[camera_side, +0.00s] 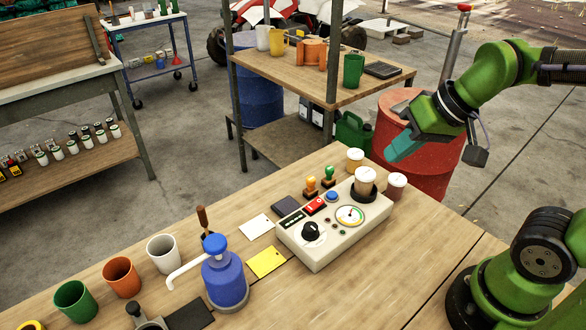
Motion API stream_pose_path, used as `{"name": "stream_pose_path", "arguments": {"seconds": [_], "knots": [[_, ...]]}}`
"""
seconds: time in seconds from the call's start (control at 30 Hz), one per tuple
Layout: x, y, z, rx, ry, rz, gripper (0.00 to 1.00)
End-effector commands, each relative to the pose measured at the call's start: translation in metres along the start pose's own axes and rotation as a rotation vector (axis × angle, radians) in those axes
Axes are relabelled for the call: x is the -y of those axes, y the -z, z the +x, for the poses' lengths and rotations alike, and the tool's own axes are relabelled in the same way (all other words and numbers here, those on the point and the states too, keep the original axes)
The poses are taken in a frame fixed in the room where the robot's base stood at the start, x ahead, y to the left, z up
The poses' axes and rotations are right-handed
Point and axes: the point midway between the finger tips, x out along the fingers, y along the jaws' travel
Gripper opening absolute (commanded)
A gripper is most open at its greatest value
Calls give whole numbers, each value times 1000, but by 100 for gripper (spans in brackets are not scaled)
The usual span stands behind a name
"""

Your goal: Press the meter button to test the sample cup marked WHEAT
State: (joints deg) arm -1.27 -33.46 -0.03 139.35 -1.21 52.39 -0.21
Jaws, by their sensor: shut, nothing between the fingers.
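The cream meter (345,236) stands on the wooden bench. Its top carries a round blue button (332,196), a red rocker-like part (315,205), a black knob (313,232) and a dial (350,215). One pale sample cup (365,178) sits in the meter's dark round holder. A second cup (355,161) stands behind the meter and a third cup (396,186) at its right. No WHEAT marking is readable on any cup. My gripper (393,154), with teal fingers, is shut and empty. It appears above and beyond the meter, touching nothing.
Two stamps with orange (311,186) and green (328,175) handles stand behind the meter. A blue pump bottle (224,280), a yellow card (266,262) and several coloured cups lie to the left. A red drum (425,165) stands behind.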

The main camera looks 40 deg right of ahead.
Motion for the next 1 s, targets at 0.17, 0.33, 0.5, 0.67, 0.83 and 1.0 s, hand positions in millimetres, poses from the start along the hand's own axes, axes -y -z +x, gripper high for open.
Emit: {"name": "stream_pose_path", "arguments": {"seconds": [0.17,0.33,0.5,0.67,0.83,1.0], "knots": [[9,26,26,135,-67,-64,0],[15,50,54,257,-130,-145,0],[19,72,80,357,-184,-225,0],[22,88,90,412,-216,-286,0],[23,93,82,427,-221,-321,0],[23,92,82,430,-220,-325,0]]}}
